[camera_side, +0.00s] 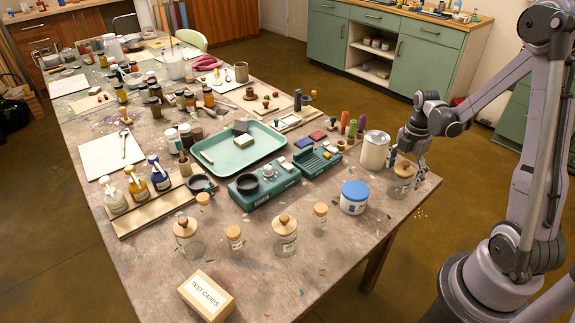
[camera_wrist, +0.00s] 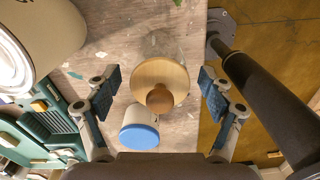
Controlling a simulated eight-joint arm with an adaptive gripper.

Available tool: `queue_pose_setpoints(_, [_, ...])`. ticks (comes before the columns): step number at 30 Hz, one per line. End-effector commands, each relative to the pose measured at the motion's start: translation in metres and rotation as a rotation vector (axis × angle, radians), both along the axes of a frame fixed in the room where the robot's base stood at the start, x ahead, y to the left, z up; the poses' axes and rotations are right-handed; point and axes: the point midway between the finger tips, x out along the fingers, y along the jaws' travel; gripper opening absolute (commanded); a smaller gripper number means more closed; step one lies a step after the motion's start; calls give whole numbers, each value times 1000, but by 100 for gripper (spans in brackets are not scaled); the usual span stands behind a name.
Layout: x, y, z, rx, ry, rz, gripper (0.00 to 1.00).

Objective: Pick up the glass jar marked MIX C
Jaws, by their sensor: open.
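A glass jar (camera_side: 403,183) with a wooden lid and round knob stands near the right edge of the table. In the wrist view its lid (camera_wrist: 153,73) lies between my two fingers, with clear glass beyond it. My gripper (camera_side: 407,160) is open at this jar, and its fingers (camera_wrist: 160,86) are apart on either side of the lid with gaps. Two similar knob-lidded jars stand at the front, one at left (camera_side: 187,243) and one in the middle (camera_side: 285,241). I cannot read MIX C on any of them.
A blue-lidded white tub (camera_side: 354,198) and a cream canister (camera_side: 374,152) stand close to the jar. Small corked jars (camera_side: 320,216), a teal scale (camera_side: 264,185) and a TEST CARDS box (camera_side: 206,296) are further left. The table edge is just right of the jar.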

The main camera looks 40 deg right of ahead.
Motion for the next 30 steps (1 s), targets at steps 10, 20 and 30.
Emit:
queue_pose_setpoints(10, [0,0,0,0,0,0,12])
queue_pose_setpoints(20, [0,0,1,0,0,0,0])
queue_pose_setpoints(30, [0,0,25,0,0,0,0])
